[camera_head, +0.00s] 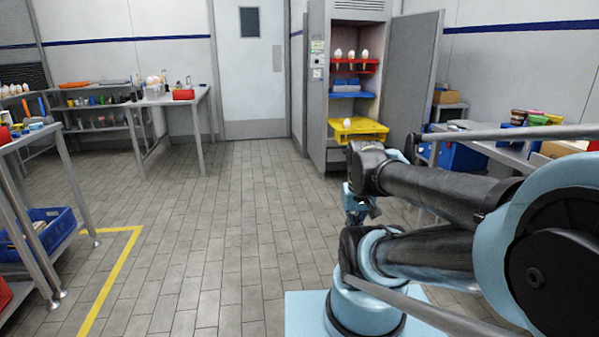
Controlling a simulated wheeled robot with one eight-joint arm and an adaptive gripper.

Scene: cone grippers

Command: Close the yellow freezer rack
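The yellow freezer rack (358,127) is pulled out at the front of the open freezer cabinet (318,84), below the other racks. A white egg-shaped item stands on it. My gripper (359,212) hangs low in front of the cabinet, below the yellow rack in the picture and apart from it as far as I can see. The gripper is small and partly hidden by my arm, so I cannot tell whether its fingers are open or shut.
The freezer door (409,80) stands open to the right. Inside are a red rack (368,66) with white items and a blue rack (350,94). Metal tables stand left and right. A blue crate (42,232) sits at left. The tiled floor (215,215) in the middle is clear.

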